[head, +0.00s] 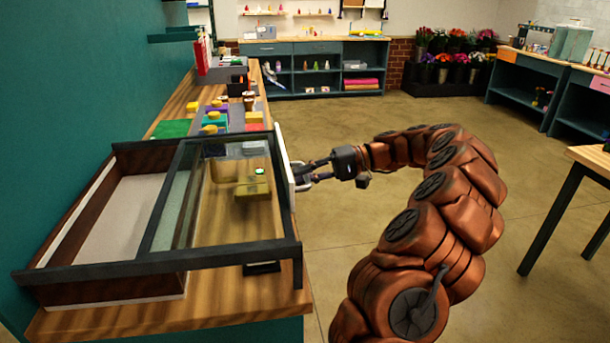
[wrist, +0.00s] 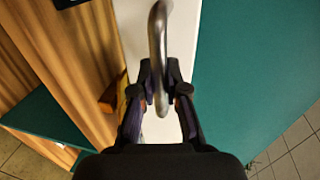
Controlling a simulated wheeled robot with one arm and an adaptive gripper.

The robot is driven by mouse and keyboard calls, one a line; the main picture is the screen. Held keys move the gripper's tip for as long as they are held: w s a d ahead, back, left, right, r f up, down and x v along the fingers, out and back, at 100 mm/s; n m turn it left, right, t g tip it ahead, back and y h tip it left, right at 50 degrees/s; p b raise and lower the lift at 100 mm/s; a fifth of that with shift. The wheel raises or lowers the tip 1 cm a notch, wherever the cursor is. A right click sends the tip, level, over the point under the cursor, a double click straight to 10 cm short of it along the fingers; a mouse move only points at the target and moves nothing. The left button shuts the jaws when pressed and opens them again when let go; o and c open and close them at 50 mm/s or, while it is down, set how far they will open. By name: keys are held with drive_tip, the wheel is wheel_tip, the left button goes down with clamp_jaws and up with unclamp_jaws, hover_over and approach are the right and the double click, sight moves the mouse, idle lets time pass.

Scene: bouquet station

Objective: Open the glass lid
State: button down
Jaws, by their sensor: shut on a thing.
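The glass lid (head: 170,215) is a clear pane in a dark frame, lying flat on dark rails over the counter. A shallow box (head: 105,225) with dark brown walls and a pale floor shows uncovered to the left of the pane. A white upright panel (head: 287,165) stands at the right end, and it fills the middle of the wrist view. My gripper (head: 300,175) is at the outer side of this panel. In the wrist view my gripper (wrist: 160,95) is shut on a curved grey metal handle (wrist: 157,45) at the panel.
The wooden counter (head: 230,310) runs along the teal wall. Colored blocks and trays (head: 215,118) stand behind the lid. Open floor (head: 340,240) lies to the right of the counter. A wooden table (head: 595,160) stands at the far right.

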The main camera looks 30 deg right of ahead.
drive_tip(key=c, duration=1.2)
unclamp_jaws()
